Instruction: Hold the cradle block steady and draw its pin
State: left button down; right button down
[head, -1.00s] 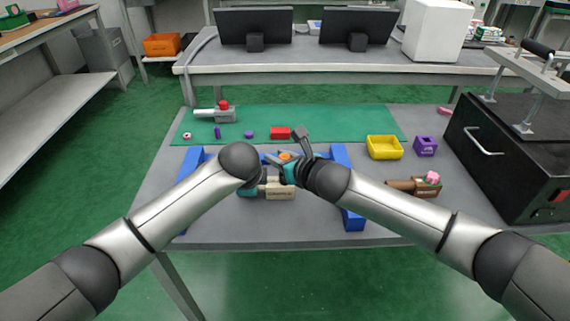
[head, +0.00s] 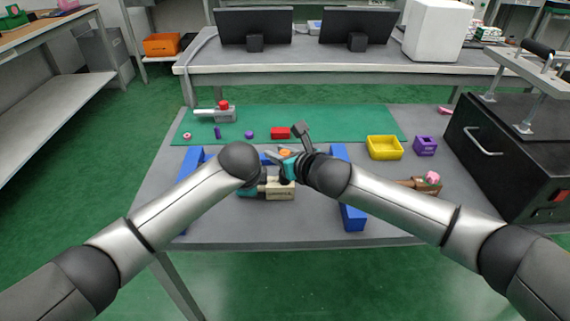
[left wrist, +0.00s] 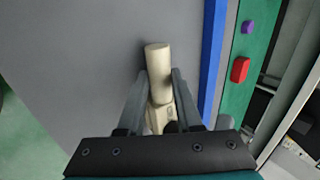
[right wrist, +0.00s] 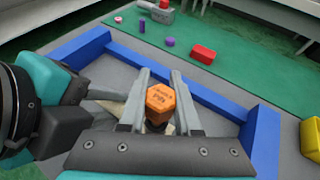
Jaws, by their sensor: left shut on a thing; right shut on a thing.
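The beige cradle block (head: 280,190) lies on the grey table inside a blue frame, partly hidden by my grippers. My left gripper (head: 256,186) is shut on its rounded beige end; this end (left wrist: 158,62) shows between the fingers in the left wrist view. The pin has an orange six-sided head (right wrist: 160,100) with dark lettering in the right wrist view. My right gripper (right wrist: 160,84) is shut on it from above the block. The orange also shows in the head view (head: 285,153). The pin's lower part is hidden, so I cannot tell how deep it sits.
The blue frame (head: 352,215) borders the work area on the left, back and right. Behind it, a green mat (head: 350,125) carries a red block (head: 280,133) and small parts. A yellow bin (head: 384,148) and purple box (head: 425,146) stand right, beside a black case (head: 510,160).

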jog(key=shift+r, duration=0.1)
dwell(0.3)
jog(key=shift+r, duration=2)
jog(key=shift+r, duration=0.15)
pick_arm(q)
jog(key=c, duration=0.5)
grip_release()
pick_arm(e)
jog(key=shift+r, duration=0.9)
pick_arm(q)
jog(key=shift+s, duration=0.1)
jog(key=v, duration=1.2)
